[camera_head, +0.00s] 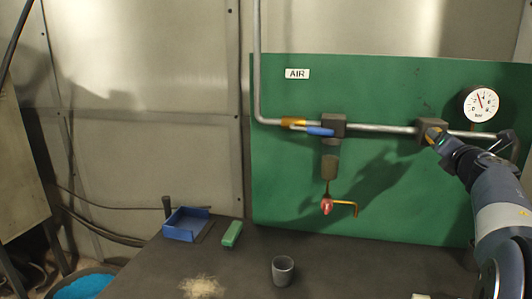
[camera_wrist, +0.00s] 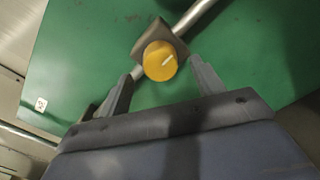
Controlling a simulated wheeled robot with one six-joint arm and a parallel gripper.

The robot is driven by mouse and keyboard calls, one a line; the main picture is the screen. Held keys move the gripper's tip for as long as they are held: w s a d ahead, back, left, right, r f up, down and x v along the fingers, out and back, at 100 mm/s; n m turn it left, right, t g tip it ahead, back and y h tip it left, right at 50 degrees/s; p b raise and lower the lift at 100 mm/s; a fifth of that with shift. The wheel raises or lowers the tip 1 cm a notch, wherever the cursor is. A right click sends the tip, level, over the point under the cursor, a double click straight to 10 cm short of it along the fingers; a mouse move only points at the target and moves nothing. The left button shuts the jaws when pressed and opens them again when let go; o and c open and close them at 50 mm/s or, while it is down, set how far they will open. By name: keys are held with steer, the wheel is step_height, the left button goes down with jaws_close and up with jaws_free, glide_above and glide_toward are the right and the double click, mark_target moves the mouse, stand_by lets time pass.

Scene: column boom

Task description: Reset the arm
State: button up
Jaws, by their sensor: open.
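My gripper (camera_wrist: 158,85) is open in the wrist view, its two fingers apart on either side of a yellow round knob (camera_wrist: 160,61). The knob sits on a dark square block on a grey pipe and has a pale mark on its face. I cannot tell whether the fingers touch it. In the head view my arm reaches in from the right, and my gripper (camera_head: 440,140) is at the dark block (camera_head: 430,128) on the pipe. The knob is mostly hidden there behind my gripper.
A green panel (camera_head: 290,190) carries the pipe (camera_head: 380,129), a blue-handled valve (camera_head: 321,131), a red knob (camera_head: 326,206) and a pressure gauge (camera_head: 480,104). On the dark table (camera_head: 240,270) are a grey cup (camera_head: 283,270), a blue tray (camera_head: 180,233) and a green block (camera_head: 232,234).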

steer(key=x, duration=0.3)
stand_by(0.5)
steer(key=b+v, duration=0.2)
steer(key=v, duration=0.9)
steer(key=w+d+m+p, duration=0.2)
steer(key=w+m+p, duration=0.7)
steer(key=m, duration=1.3)
steer(key=shift+w+d+f, duration=0.2)
steer(key=shift+w+d, duration=0.2)
steer(key=shift+w, duration=0.45)
steer(key=shift+s, duration=0.1)
